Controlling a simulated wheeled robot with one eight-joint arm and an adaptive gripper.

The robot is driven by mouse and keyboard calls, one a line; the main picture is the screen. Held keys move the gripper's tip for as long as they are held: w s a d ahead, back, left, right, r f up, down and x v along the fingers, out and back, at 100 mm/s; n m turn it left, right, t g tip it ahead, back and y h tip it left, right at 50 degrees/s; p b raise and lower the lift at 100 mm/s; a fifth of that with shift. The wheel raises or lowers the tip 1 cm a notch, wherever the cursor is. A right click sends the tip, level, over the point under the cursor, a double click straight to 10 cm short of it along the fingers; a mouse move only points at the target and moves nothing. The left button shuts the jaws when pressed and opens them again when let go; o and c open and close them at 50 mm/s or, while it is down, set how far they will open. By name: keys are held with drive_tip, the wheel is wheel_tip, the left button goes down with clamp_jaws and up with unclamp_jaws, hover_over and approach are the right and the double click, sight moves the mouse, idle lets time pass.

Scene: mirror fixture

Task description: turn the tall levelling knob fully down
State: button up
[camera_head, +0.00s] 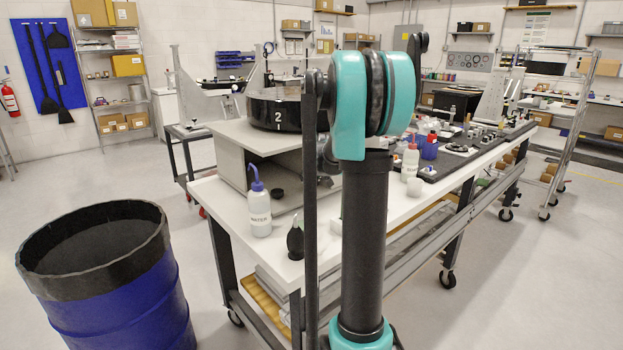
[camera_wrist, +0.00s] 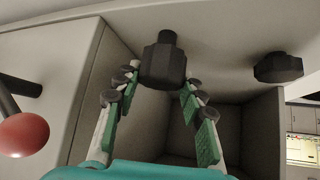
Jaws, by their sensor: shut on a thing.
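The tall levelling knob (camera_wrist: 163,58) is dark and faceted, with a narrower stem end, against a pale grey plate in the wrist view. My gripper (camera_wrist: 160,80) has its two green-padded fingers on either side of it, closed on its sides. A second, shorter dark knob (camera_wrist: 278,67) sits apart to the right. In the head view the grey fixture (camera_head: 232,133) stands on the white bench with a black round drum marked 2 (camera_head: 274,110) on top. My arm hides my gripper and the knobs there.
A red ball (camera_wrist: 22,134) on a dark rod is at the wrist view's left, near a grey side wall (camera_wrist: 55,70). In the head view a water bottle (camera_head: 258,205) and a dark bulb (camera_head: 295,238) stand at the bench's front. A blue barrel (camera_head: 120,300) is at left.

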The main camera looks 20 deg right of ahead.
drive_tip(key=shift+c, duration=0.4)
drive_tip(key=shift+a+m+h, duration=0.1)
drive_tip(key=shift+m+h, duration=0.2)
drive_tip(key=shift+m, duration=0.1)
drive_tip(key=shift+m+g+h, duration=0.4)
drive_tip(key=shift+m+h, duration=1)
drive_tip(key=shift+m, duration=0.5)
drive_tip(key=o, duration=1.2)
drive_tip(key=shift+c, duration=0.2)
